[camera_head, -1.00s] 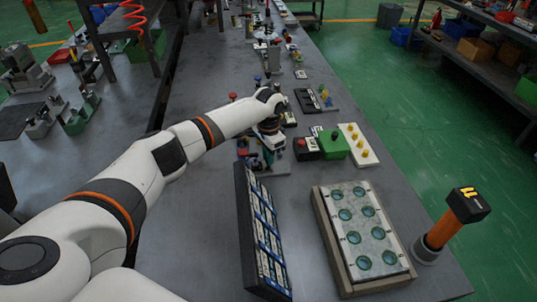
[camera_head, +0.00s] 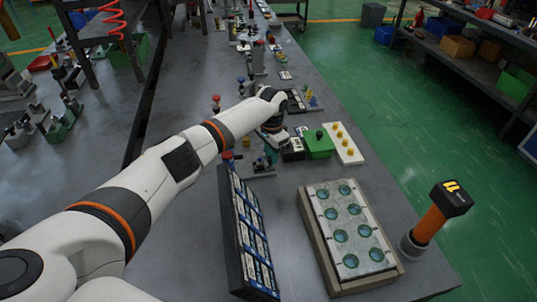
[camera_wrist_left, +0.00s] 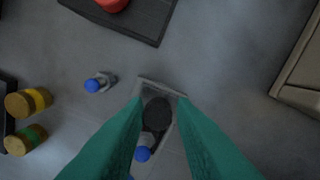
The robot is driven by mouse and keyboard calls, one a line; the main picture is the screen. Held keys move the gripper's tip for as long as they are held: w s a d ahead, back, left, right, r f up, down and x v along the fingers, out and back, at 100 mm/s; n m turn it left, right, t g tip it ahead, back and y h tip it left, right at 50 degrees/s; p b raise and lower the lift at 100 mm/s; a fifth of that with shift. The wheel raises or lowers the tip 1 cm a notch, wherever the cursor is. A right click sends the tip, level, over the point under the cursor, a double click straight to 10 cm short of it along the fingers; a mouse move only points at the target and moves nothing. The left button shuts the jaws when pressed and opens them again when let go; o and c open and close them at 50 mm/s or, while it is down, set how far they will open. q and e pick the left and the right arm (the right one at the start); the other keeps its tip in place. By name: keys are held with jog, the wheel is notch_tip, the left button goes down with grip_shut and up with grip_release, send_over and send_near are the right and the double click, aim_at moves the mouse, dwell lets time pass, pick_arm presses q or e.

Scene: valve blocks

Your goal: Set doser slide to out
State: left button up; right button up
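My left gripper (camera_head: 271,150) is over the bench among small valve fixtures, left of the green block. In the left wrist view its two green fingers (camera_wrist_left: 157,106) are apart, with nothing gripped. Below and between them is a small grey fixture (camera_wrist_left: 177,97) with a dark round part (camera_wrist_left: 157,114) and a blue knob (camera_wrist_left: 142,154). I cannot tell for certain which part is the doser slide, nor its position. Another blue knob (camera_wrist_left: 93,85) stands to the left. My right gripper is not in view.
A green block (camera_head: 319,146) and a white plate with yellow knobs (camera_head: 345,143) are right of the gripper. A dark labelled panel (camera_head: 247,235) and a tray with round teal wells (camera_head: 350,230) are nearer. An orange-handled tool (camera_head: 431,222) stands at the bench's right edge.

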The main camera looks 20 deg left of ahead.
pick_arm(q)
jog(key=shift+o, duration=1.3)
jog(key=shift+w+d, duration=0.1)
jog(key=shift+d, duration=0.1)
jog(key=shift+a, duration=0.15)
jog(key=shift+r, duration=0.1)
notch_tip(320, 180, up, 12)
jog(key=b, duration=0.1)
